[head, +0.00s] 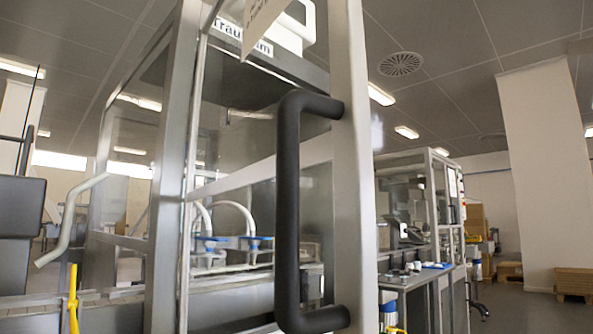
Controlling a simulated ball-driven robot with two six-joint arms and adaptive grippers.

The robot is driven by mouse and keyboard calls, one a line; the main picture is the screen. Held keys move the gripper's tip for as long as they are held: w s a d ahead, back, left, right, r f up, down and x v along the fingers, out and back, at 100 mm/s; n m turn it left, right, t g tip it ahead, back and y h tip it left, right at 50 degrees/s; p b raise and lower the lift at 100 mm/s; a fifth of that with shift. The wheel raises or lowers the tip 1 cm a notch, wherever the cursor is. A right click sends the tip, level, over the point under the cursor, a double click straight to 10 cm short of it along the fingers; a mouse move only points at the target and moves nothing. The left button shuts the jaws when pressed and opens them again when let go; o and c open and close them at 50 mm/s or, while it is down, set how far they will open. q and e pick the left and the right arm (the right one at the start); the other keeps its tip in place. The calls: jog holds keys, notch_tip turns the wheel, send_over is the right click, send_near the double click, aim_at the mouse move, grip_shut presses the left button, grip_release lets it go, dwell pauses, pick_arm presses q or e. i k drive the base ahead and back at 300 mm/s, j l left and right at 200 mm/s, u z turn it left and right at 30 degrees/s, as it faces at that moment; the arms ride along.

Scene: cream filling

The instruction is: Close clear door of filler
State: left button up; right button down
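The filler's clear door (352,150) stands close in front of me; its pale metal edge post runs from top to bottom of the head view. A large dark bar handle (288,205) is fixed to this post. Clear panes and grey metal frame posts (178,170) of the filler lie to the left of and behind the handle. White hoses and blue-topped fittings (255,242) show inside. I cannot tell for sure how far the door stands from its frame. Neither of my grippers is visible in this view.
A pale bent handle (72,215) juts out at the left of the filler. A yellow part (73,298) shows at the lower left. Behind on the right stand another glazed machine (425,190), a white pillar (550,170) and stacked pallets (573,282). Open floor lies at the lower right.

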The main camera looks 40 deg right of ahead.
aim_at(348, 146)
jog(key=z, duration=0.9)
